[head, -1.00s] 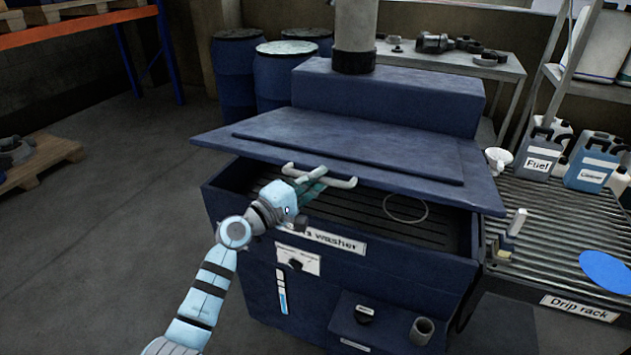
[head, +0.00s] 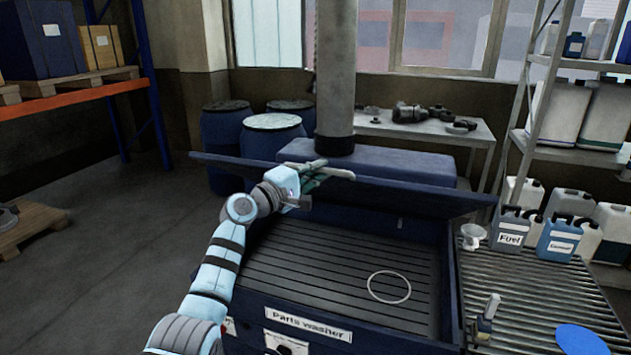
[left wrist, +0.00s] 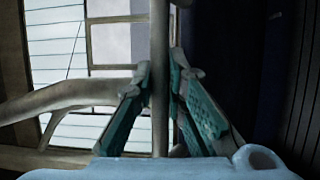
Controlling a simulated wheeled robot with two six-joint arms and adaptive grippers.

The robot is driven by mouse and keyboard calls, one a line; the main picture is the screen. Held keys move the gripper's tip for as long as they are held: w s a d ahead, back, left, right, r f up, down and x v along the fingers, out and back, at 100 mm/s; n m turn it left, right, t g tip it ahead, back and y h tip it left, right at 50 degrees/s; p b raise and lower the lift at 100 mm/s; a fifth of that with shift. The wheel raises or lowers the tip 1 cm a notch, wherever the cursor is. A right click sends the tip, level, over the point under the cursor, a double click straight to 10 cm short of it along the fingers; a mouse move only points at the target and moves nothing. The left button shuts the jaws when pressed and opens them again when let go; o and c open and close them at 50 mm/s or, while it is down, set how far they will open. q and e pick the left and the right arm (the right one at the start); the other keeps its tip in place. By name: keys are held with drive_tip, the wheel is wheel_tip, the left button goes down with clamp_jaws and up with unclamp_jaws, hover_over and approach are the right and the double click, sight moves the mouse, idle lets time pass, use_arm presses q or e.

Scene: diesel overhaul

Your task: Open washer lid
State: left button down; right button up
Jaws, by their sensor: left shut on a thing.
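The blue washer lid (head: 420,203) is raised, tilted up steeply at the back of the parts washer (head: 308,326). My left gripper (head: 314,180) is shut on the lid handle (head: 338,173), a pale bar near the lid's upper edge. In the left wrist view, the teal finger pads of my gripper (left wrist: 162,98) close on both sides of the handle bar (left wrist: 159,40). The washer's slatted basin shows below the lid, with a thin pale ring (head: 389,287) in it. My right gripper is not in view.
A drip rack (head: 540,290) with a blue disc (head: 581,340) adjoins the washer on the right, with fuel (head: 508,229) and other jugs behind. A grey pipe (head: 335,80) rises behind the lid. Blue drums (head: 225,140) stand back left. The left floor is mostly clear.

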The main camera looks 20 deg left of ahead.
use_arm(q)
drive_tip(key=c, duration=1.6)
unclamp_jaws()
drive_tip(key=shift+s, duration=0.1)
drive_tip(key=v, duration=1.2)
